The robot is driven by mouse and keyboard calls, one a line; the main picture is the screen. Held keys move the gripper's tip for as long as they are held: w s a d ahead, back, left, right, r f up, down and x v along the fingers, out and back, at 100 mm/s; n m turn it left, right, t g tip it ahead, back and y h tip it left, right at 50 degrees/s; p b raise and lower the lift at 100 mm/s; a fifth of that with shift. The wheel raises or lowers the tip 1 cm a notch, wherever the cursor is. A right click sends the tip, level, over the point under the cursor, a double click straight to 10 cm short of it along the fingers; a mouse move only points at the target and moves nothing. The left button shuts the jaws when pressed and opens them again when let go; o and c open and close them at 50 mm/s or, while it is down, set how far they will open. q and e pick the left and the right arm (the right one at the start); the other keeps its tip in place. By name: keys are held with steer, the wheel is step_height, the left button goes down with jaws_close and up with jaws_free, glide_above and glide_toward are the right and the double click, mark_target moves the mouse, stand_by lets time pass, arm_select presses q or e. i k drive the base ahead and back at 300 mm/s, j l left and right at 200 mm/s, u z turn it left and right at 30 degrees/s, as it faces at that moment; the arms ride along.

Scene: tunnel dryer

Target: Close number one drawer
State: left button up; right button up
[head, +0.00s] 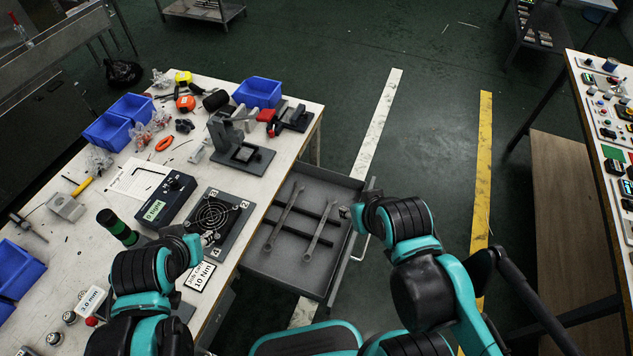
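A grey drawer (318,268) stands pulled out from the right side of the white workbench (70,262). Two wrenches (285,217) and dark bars lie in it. Its handle (362,248) is on the outer front face, on the right. I cannot read a number on the drawer. My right gripper (345,212) is at the drawer's front edge, near the handle; I cannot tell whether it touches. My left gripper (211,238) is over the bench beside a black fan unit (214,216). Both grippers are small and partly hidden by my arms, so their finger opening is unclear.
Blue bins (258,92), tools, a meter (166,201) and a clamp stand (238,150) crowd the bench. Green floor with a white stripe (378,125) and a yellow stripe (482,165) is clear right of the drawer. Another table (592,130) with control panels stands at the far right.

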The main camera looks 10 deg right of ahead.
mark_target(284, 267)
steer(key=i+l+z, duration=0.1)
steer(key=l, duration=0.85)
steer(key=k+j+z, duration=0.2)
steer(key=z, duration=0.3)
steer(key=k+j+z, duration=0.1)
steer(key=k+z, duration=0.15)
steer(key=z, duration=0.2)
